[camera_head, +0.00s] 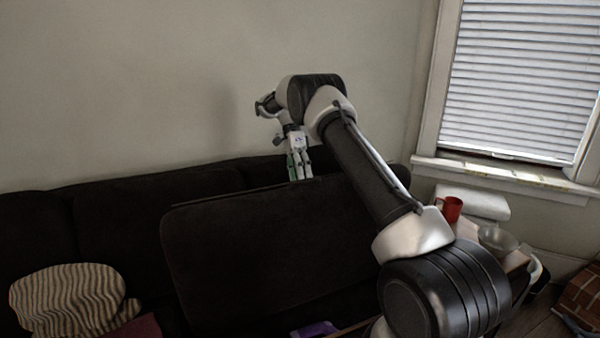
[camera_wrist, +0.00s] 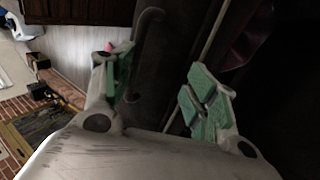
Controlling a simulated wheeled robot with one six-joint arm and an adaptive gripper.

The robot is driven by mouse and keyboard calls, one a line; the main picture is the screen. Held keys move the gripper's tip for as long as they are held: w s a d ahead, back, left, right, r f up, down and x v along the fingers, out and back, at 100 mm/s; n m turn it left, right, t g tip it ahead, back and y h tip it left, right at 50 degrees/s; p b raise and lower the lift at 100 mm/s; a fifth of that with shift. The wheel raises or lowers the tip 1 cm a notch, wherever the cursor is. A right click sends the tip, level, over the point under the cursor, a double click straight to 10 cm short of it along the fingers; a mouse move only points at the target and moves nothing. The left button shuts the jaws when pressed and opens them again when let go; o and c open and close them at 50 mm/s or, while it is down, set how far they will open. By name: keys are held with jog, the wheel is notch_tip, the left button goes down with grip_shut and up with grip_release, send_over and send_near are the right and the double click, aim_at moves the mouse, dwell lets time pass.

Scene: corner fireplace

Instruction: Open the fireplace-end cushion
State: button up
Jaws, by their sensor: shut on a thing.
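The fireplace-end cushion (camera_head: 265,245) is a dark brown sofa seat cushion on the right part of the dark sofa. It stands tilted up, with its broad face toward the head camera. My gripper (camera_head: 300,166) reaches down from above to the cushion's top edge. In the wrist view, my gripper (camera_wrist: 160,88) has its green-padded fingers on either side of the dark cushion (camera_wrist: 176,55), shut on its edge. The exact contact is hard to make out in the dark.
A striped pillow (camera_head: 72,300) lies at the sofa's left. A purple item (camera_head: 316,329) shows below the raised cushion. On the right, a red mug (camera_head: 449,208) and a metal bowl (camera_head: 498,240) stand near my arm. A wall and blinded window (camera_head: 520,80) lie behind.

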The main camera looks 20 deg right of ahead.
jog(key=shift+c, duration=0.5)
notch_tip(320, 180, up, 10)
jog(key=shift+f, duration=0.1)
jog(key=shift+c, duration=0.2)
jog(key=shift+s, duration=0.1)
